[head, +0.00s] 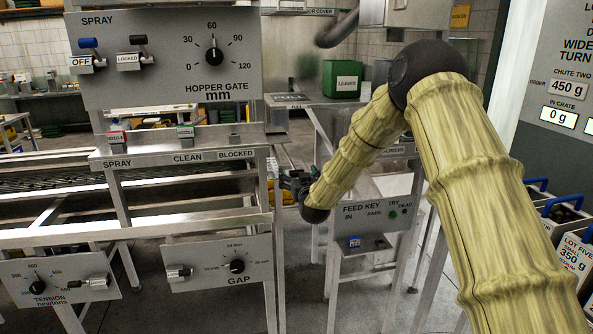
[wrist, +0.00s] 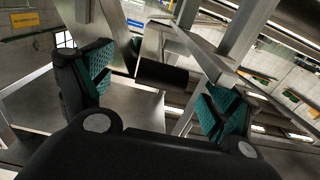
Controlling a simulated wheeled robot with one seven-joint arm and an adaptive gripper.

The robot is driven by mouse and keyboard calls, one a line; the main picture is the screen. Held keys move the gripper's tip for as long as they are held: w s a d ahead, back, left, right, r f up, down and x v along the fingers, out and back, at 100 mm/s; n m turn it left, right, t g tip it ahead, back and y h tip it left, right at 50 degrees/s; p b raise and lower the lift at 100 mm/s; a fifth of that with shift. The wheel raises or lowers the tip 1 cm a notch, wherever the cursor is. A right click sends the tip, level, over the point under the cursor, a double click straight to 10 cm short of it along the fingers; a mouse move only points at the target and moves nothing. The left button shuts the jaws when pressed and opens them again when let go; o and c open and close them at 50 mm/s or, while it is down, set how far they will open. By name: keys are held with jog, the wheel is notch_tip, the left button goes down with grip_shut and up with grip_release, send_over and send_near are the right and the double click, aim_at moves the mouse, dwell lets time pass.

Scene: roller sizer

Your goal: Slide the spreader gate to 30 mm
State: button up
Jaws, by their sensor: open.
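My gripper (head: 290,182) is open beside the right post of the grey machine frame in the head view. In the wrist view its two teal-padded fingers (wrist: 158,90) stand wide apart. A dark block (wrist: 162,76) shows between and beyond them, next to a slanting metal bar; I cannot tell whether it is the gate's handle or whether the fingers reach around it. No part is labelled spreader gate. A dial marked HOPPER GATE mm (head: 214,56) runs from 0 to 120, and its pointer stands upright, at about 60.
Below are a GAP dial (head: 237,266) and a tension dial (head: 39,287). A feed key panel (head: 372,222) stands right of my gripper. A green LEAVES box (head: 342,80) sits behind. Metal posts and rails crowd the gripper in the wrist view.

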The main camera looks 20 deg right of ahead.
jog(key=shift+w, duration=0.7)
